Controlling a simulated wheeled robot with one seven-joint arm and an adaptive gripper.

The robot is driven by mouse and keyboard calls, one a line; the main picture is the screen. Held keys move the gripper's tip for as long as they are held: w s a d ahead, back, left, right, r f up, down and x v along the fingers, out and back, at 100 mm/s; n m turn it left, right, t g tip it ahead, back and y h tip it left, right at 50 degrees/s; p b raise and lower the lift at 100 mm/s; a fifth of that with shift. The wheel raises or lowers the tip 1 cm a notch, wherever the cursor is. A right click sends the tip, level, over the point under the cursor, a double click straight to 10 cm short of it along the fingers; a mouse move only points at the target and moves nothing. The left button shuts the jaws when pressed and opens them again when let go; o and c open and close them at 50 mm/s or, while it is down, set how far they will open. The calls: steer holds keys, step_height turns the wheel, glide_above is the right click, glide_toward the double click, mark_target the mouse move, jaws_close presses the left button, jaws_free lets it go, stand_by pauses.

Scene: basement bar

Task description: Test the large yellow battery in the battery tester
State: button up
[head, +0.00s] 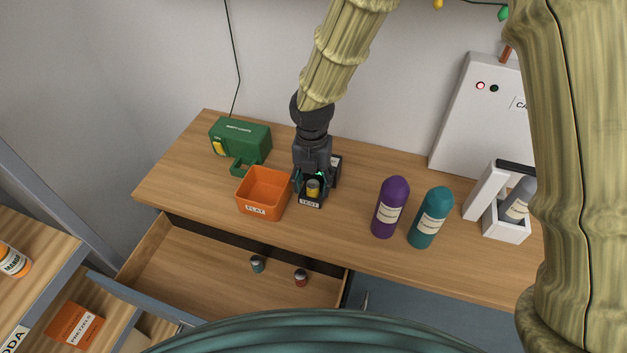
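The large yellow battery (313,188) stands upright at the black battery tester (311,203), which has a white label reading TEST on its front. My gripper (313,183) is right over the tester. Its fingers are spread on either side of the battery, with a gap seeming to show on both sides. The battery's base and its exact seating are hard to make out. A small green glow shows between the fingers, just behind the battery; I cannot tell what it belongs to.
An orange bin (264,208) labelled FLAT stands just left of the tester. Further left is a green box (240,140). Purple (390,207) and teal (430,217) bottles stand to the right. An open drawer (205,262) below holds teal (257,264) and red (301,278) batteries.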

step_height(320, 180, up, 12)
stand_by(0.8)
